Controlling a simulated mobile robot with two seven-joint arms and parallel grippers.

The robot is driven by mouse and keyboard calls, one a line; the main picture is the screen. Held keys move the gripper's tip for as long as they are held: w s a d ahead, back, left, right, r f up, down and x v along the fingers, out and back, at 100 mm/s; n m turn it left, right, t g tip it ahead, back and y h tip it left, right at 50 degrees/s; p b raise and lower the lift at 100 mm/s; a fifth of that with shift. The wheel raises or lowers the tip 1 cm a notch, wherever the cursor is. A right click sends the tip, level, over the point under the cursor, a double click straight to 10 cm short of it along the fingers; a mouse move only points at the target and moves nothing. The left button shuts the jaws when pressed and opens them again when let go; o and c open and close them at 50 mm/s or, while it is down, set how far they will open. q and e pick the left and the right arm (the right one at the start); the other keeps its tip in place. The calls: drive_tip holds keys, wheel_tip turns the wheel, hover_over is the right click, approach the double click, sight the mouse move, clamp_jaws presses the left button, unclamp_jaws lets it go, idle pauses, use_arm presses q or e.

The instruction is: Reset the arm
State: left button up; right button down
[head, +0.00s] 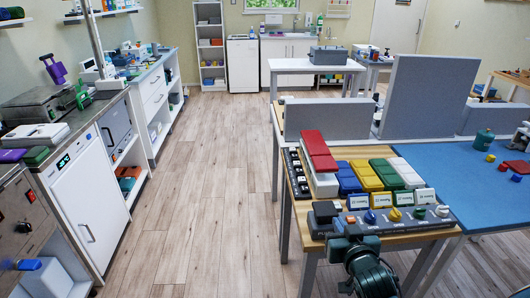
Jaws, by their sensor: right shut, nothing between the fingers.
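My right gripper (350,232), dark green and black, is at the near edge of the wooden table (430,235). It is shut and empty, over the left part of a dark grey control panel (385,218).
Red, blue, yellow, green and white blocks (366,175) lie behind the panel. Grey divider screens (326,118) stand at the back. A blue mat (470,190) with small items lies right. A counter with a white fridge (82,205) is left. The wooden floor (195,180) between is clear.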

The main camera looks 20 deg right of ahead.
drive_tip(key=s+a+f+n+g+y, duration=0.4)
drive_tip(key=s+a+f+n+y, duration=0.1)
drive_tip(key=s+a+f, duration=1)
drive_tip(key=s+a+y, duration=0.1)
drive_tip(key=s+a, duration=0.1)
drive_tip(key=a, duration=0.1)
drive_tip(key=shift+s+f+g, duration=0.25)
drive_tip(key=shift+g, duration=0.05)
